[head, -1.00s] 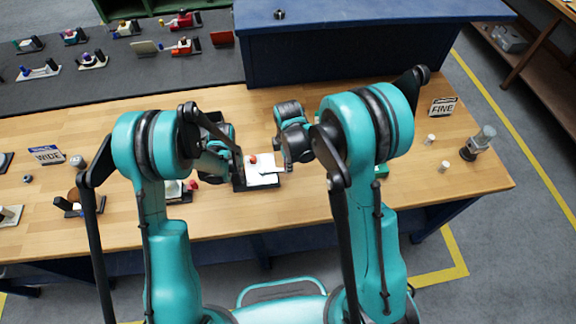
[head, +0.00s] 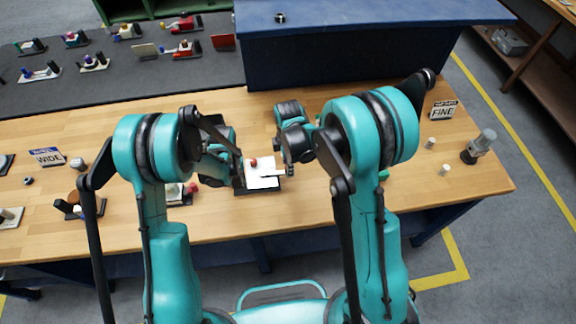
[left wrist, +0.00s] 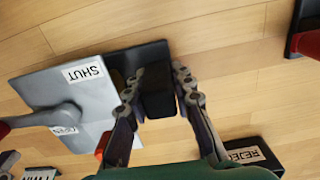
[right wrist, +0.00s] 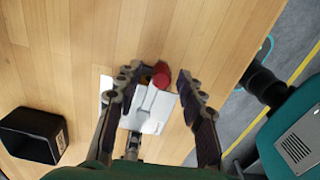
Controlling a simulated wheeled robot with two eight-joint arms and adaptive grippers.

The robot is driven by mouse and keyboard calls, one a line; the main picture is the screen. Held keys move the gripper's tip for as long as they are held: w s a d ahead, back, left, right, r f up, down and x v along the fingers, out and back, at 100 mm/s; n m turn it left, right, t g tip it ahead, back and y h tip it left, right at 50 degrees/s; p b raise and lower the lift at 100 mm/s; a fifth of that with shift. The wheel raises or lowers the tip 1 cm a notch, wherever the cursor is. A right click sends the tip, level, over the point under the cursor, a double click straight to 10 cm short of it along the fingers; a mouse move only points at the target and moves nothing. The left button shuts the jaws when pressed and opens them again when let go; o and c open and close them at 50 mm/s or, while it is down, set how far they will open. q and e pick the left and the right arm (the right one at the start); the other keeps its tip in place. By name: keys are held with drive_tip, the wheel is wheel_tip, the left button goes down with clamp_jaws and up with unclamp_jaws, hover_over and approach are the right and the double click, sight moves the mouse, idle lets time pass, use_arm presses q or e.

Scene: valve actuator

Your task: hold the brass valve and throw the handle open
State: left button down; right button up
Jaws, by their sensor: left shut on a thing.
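The valve fixture shows in the head view as a white plate (head: 256,180) on a dark base. In the left wrist view, the grey plate (left wrist: 40,88) carries a SHUT label (left wrist: 83,72) and a second, partly covered label. A grey lever handle (left wrist: 45,119) crosses it, ending in a red knob (left wrist: 4,130). My left gripper (left wrist: 158,88) is shut on the black block (left wrist: 156,102) at the fixture's end. My right gripper (right wrist: 157,80) is open, with the red knob (right wrist: 160,76) appearing between its fingertips; contact is unclear. A little brass-coloured metal shows beside that knob; the valve body is mostly hidden.
A black bin (right wrist: 32,134) stands near the fixture. A REJECT-type label (left wrist: 243,155) sits on a dark box. WIDE (head: 46,156) and FINE (head: 443,110) signs stand at the sides. A blue raised bench (head: 350,55) closes off the back.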

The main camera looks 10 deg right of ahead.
wheel_tip(320, 180, up, 11)
idle(0.3)
use_arm(q)
drive_tip(key=c, duration=1.2)
unclamp_jaws()
drive_tip(key=shift+w, duration=0.1)
